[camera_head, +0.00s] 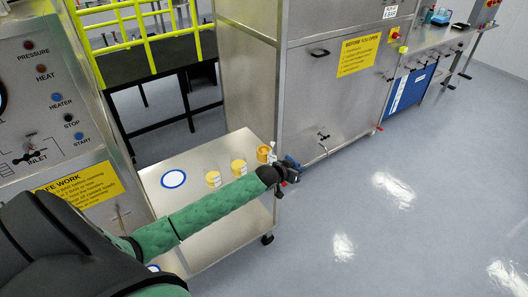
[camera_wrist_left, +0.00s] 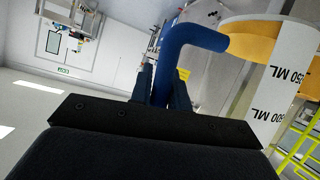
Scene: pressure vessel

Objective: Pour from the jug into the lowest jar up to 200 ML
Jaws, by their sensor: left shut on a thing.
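The jug (camera_wrist_left: 262,70) is clear, with yellow-orange contents and a white scale strip marked in ML. In the head view the jug (camera_head: 264,153) shows small, just left of the gripper. Two jars (camera_head: 239,167) (camera_head: 213,179) with yellow contents and white labels stand on the cart, left of the jug. Their exact levels are too small to read. My right gripper is not in view.
A steel cabinet (camera_head: 330,95) stands behind the cart, a control panel (camera_head: 45,95) at left. The floor at right is clear.

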